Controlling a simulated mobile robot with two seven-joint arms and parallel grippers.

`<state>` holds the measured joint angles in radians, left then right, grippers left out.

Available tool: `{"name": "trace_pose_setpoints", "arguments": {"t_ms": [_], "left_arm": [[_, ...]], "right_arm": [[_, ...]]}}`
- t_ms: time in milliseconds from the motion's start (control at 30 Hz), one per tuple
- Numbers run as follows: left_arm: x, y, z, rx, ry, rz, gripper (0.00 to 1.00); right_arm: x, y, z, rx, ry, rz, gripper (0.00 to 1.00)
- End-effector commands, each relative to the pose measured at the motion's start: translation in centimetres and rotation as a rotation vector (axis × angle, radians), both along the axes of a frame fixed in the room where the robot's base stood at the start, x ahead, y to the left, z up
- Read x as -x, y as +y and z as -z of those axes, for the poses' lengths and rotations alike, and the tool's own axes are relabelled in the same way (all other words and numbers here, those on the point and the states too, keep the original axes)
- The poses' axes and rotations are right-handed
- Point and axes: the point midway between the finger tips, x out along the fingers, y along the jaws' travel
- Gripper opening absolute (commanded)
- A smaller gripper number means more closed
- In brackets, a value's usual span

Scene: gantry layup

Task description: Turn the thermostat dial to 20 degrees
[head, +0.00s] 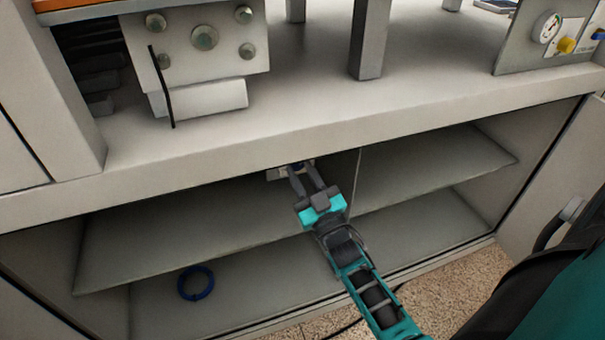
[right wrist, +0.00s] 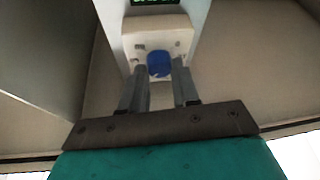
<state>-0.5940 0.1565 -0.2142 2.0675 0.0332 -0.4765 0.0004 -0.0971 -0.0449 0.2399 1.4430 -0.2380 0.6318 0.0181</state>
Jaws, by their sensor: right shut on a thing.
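The thermostat (right wrist: 174,40) is a small white box in the right wrist view, with a blue round dial (right wrist: 159,64) on its front and a partly cut-off green display (right wrist: 155,2) above. In the head view the thermostat (head: 275,175) sits under the bench edge, mostly hidden behind my right gripper (head: 303,172). My right gripper (right wrist: 160,72) has its two fingers on either side of the dial, shut on it. The dial's setting and the display's figures cannot be read. My left gripper is not in view.
Open shelves lie below the bench top (head: 310,110), with a blue ring (head: 196,283) on the lower one. A bolted metal block (head: 200,50) stands at the upper left. A panel with a gauge (head: 547,27) and a yellow knob (head: 566,45) is at the upper right.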

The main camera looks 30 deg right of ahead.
Motion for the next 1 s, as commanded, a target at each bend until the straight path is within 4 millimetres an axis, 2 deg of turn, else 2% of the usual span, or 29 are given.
{"name": "trace_pose_setpoints", "arguments": {"t_ms": [33,167,467,667,1000], "left_arm": [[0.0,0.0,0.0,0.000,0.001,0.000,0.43],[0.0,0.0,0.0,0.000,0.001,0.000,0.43],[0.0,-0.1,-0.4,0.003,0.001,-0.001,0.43],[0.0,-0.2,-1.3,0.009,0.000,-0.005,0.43],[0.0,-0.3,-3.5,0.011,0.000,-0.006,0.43]], "right_arm": [[0.0,0.0,0.0,0.001,-0.001,-0.001,0.10],[0.0,0.0,0.0,0.001,-0.001,-0.001,0.00],[0.0,0.0,-0.2,0.048,0.010,-0.002,0.00],[0.0,-0.1,-0.3,0.160,0.038,-0.003,0.00],[0.0,-0.3,-0.7,0.462,0.110,-0.003,0.00]]}}
